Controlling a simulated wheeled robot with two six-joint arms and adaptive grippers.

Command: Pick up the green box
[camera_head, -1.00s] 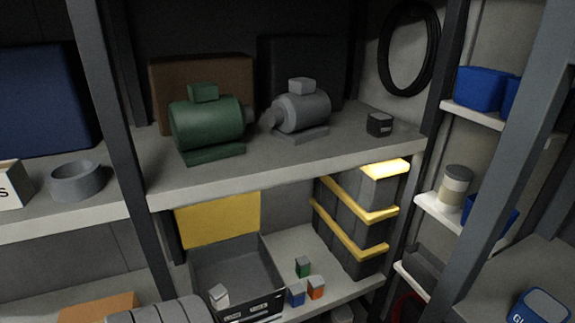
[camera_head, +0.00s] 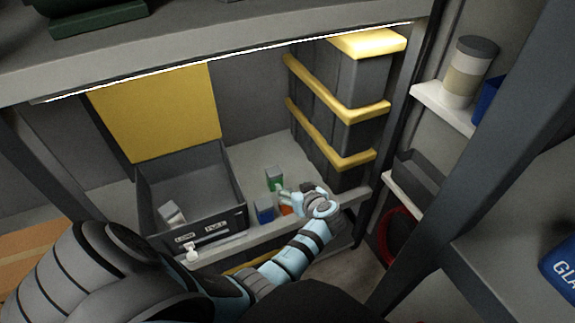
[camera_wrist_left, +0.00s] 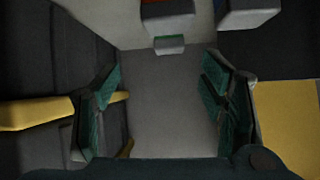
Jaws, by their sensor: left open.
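The green box (camera_head: 275,178) is small and stands on the lower shelf, right of a grey bin. It has a pale grey top. In the left wrist view it is the small block (camera_wrist_left: 168,45) at top centre, beyond the fingertips. My left gripper (camera_head: 284,192) comes in over the shelf's front edge and is close to the green box, at its lower right in the head view. In the left wrist view the left gripper (camera_wrist_left: 163,95) has its two green-padded fingers wide apart, with only bare shelf between them. My right gripper is not in view.
A blue box (camera_head: 264,212) and an orange box (camera_head: 286,210), partly hidden by my gripper, stand near the shelf's front edge. The grey bin (camera_head: 240,190) holds a whitish block (camera_head: 172,213). Dark cases with yellow bands (camera_head: 345,110) stand right. The upper shelf (camera_head: 250,45) overhangs.

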